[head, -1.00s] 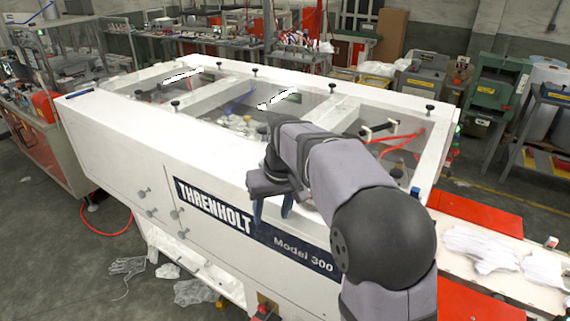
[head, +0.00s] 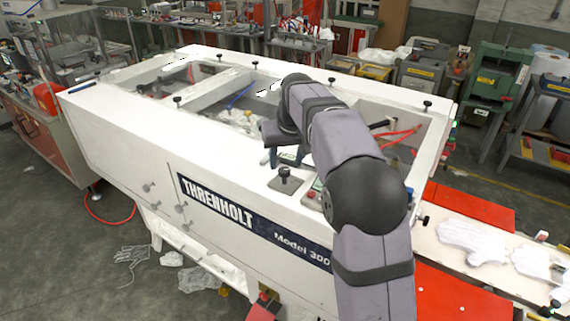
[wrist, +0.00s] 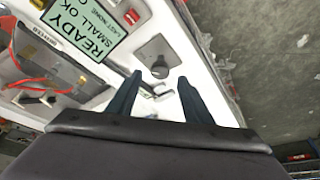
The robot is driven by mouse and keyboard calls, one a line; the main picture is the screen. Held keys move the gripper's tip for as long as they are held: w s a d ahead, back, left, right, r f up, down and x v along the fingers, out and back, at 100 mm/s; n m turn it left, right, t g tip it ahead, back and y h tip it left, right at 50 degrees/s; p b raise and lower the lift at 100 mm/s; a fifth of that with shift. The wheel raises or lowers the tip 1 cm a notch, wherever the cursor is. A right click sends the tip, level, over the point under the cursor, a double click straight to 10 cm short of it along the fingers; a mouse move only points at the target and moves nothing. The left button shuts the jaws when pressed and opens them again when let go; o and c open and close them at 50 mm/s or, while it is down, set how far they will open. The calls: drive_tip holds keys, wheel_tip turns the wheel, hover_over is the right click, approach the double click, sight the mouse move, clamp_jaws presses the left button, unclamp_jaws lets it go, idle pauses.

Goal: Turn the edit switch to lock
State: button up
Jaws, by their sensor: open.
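A switch with a dark knob on a square grey plate (head: 286,181) sits on the white top edge of the machine in the head view. I cannot read any label on it. In the wrist view the knob (wrist: 159,69) stands on its grey plate just beyond my fingertips. My gripper (wrist: 160,77) is open and empty, its two dark blue fingers pointing toward the plate with the knob between their tips in the picture. I cannot tell the remaining distance. In the head view my gripper (head: 279,153) is partly hidden by my arm, behind the switch.
A red button (head: 312,194) is near the switch, next to my arm. The machine's open bays with red hoses (head: 398,137) lie behind. Grey floor is beyond the front edge.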

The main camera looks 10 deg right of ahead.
sight(285, 170)
drive_tip(key=shift+p+x, duration=0.75)
drive_tip(key=shift+x, duration=1.3)
drive_tip(key=c, duration=1.1)
